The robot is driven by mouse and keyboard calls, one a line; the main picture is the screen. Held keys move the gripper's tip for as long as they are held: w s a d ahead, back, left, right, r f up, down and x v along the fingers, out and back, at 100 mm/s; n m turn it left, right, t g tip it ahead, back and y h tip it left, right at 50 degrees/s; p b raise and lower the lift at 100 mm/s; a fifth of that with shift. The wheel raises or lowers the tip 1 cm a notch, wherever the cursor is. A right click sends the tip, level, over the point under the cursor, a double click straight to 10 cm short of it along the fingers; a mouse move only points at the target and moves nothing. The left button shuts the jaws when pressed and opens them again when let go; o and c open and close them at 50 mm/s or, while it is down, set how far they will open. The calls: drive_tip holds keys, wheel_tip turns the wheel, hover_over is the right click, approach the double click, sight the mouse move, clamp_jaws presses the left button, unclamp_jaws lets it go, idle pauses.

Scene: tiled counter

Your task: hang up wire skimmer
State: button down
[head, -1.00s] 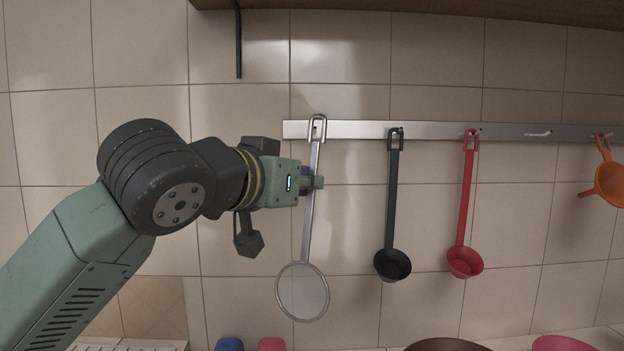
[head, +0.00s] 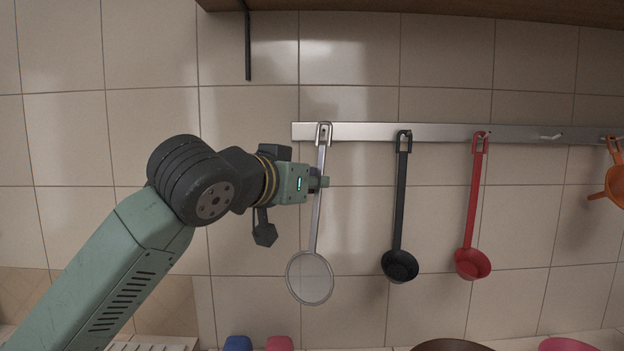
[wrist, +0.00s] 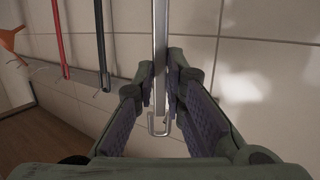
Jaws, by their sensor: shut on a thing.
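The wire skimmer (head: 310,278) has a round mesh head, a thin silver handle and a loop at the top. It hangs nearly upright in the head view, head down, leaning slightly. My gripper (head: 322,182) is shut on the upper part of its handle. In the wrist view the handle (wrist: 160,50) runs between the two fingers (wrist: 163,95), with its loop towards the rail. The loop lies in front of the left end of the metal rail (head: 360,132). I cannot tell whether the loop is around a hook or only in front of it.
A black ladle (head: 400,265), a red ladle (head: 472,262) and an orange utensil (head: 614,185) hang to the right on the rail. A dark shelf (head: 420,10) is above. Bowls stand below.

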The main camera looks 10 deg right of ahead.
drive_tip(key=shift+w+d+f, duration=0.1)
drive_tip(key=shift+w+f, duration=0.1)
drive_tip(key=shift+w, duration=0.45)
drive_tip(key=shift+w+d+f, duration=0.15)
drive_tip(key=shift+w+f, duration=0.1)
drive_tip(key=shift+w, duration=0.4)
drive_tip(key=shift+w+d+f, duration=0.1)
drive_tip(key=shift+w+f, duration=0.1)
drive_tip(key=shift+w, duration=0.45)
